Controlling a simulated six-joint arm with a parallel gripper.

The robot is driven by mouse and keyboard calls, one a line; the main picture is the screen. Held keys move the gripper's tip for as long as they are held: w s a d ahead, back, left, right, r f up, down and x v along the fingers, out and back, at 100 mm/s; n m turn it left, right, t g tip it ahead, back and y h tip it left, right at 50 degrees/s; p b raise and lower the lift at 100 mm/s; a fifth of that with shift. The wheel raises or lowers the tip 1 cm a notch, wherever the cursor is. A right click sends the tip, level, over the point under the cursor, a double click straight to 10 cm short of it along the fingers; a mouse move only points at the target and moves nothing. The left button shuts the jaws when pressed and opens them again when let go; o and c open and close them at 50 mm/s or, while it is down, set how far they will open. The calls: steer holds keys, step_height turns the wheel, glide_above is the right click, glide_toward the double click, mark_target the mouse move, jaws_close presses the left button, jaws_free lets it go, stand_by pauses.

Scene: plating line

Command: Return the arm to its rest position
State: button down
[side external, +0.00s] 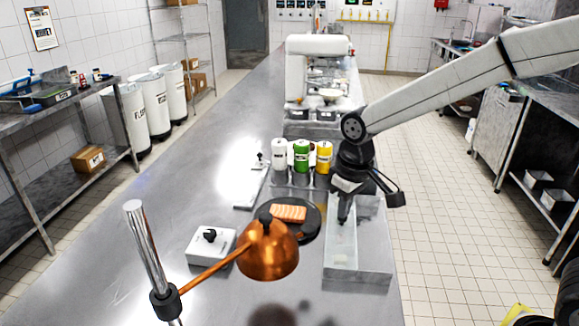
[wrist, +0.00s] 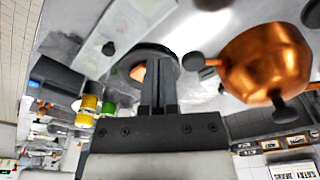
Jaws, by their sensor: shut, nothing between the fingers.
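My gripper (side external: 344,209) points down over the grey rectangular tray (side external: 372,275) at the right edge of the steel counter. Its fingers are shut and empty. In the wrist view my gripper (wrist: 158,70) shows its two fingers together, overlapping the dark round plate in the picture. The salmon piece (side external: 289,213) lies on the dark round plate (side external: 312,224), left of my gripper in the side view. Whether my fingertips touch the tray cannot be told.
A copper lamp (side external: 268,250) on a chrome post (side external: 147,245) stands in front of the plate. White, green (side external: 301,154) and yellow (side external: 324,156) bottles stand behind the plate. A white box with a black knob (side external: 210,244) sits at left. The counter's left part is clear.

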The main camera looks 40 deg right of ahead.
steer(key=s+d+f+m, duration=0.1)
steer(key=s+d+f, duration=0.1)
steer(key=s, duration=0.3)
steer(key=s+d+f+t, duration=0.1)
steer(key=s+d+f, duration=0.2)
steer(key=s+f, duration=0.2)
steer(key=shift+s+d+m+t, duration=0.3)
steer(key=shift+s+d+m, duration=0.1)
steer(key=shift+s, duration=0.1)
stand_by(0.3)
